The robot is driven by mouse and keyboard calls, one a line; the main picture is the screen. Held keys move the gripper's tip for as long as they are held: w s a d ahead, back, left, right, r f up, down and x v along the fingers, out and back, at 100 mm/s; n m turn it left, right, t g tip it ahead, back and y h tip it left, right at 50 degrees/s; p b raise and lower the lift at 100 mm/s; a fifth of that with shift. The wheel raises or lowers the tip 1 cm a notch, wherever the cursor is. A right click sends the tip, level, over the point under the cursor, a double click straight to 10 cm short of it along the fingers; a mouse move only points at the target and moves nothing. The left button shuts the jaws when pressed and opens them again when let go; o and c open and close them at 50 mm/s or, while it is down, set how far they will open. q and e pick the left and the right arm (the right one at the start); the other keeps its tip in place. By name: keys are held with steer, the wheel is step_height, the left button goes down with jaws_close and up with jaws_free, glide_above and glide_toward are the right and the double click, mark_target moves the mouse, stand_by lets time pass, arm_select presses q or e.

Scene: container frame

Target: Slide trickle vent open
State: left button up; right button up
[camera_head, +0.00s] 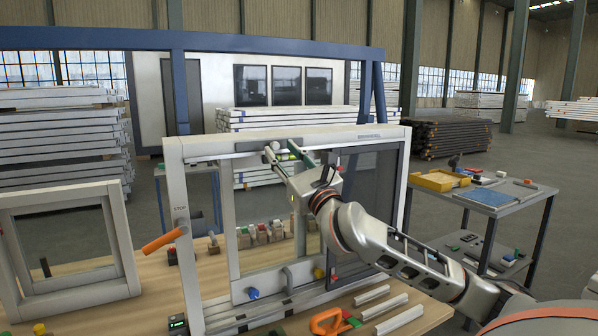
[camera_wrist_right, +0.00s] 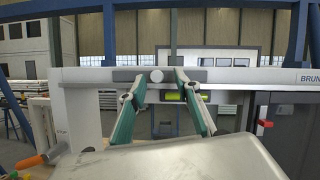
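The white container window frame (camera_head: 180,195) stands upright on the wooden bench. The trickle vent, a grey slider strip (camera_wrist_right: 125,75) with a round white knob (camera_wrist_right: 156,76), runs along its top rail in the right wrist view. My right gripper (camera_head: 281,152) is at this strip in the head view. In the right wrist view its two green-padded fingers (camera_wrist_right: 160,76) are spread, with the knob between their tips and a visible gap on each side. Whether the tips touch the strip is unclear. In the head view the fingers partly hide the strip. My left gripper is not in view.
An orange handle (camera_head: 163,241) sticks out at the frame's left side. A smaller white window frame (camera_head: 120,245) stands at left. An orange clamp (camera_head: 328,321) and white strips lie in front on the bench. A tool cart (camera_head: 490,200) stands at right.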

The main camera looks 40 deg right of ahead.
steer(key=v, duration=1)
steer(key=shift+s, duration=0.2)
stand_by(0.5)
steer(key=s+a+f+n+g+y, duration=0.1)
steer(key=a+f+n+y, duration=0.3)
steer(key=f+n, duration=0.55)
steer(key=s+a+f+n+g+y, duration=0.1)
steer(key=a+f+n+y, duration=0.1)
steer(key=a+f+n, duration=0.55)
steer(key=s+a+f+n+y, duration=0.1)
steer(key=a+f+n+y, duration=0.2)
steer(key=f+n, duration=0.85)
steer(key=s+a+f+n+g+h, duration=0.1)
steer(key=s+a+f+n+g, duration=0.2)
steer(key=f, duration=0.8)
steer(key=s+a+f+n+g, duration=0.3)
steer(key=s+f, duration=0.3)
steer(key=f, duration=0.5)
steer(key=s+a+f+n+g+h, duration=0.1)
steer(key=s+a+f+n+g, duration=0.2)
steer(key=f, duration=0.7)
steer(key=shift+s+a+f+n+h, duration=0.3)
steer(key=shift+s+f+n, duration=0.1)
steer(key=shift+s+n, duration=0.75)
steer(key=shift+r, duration=0.1)
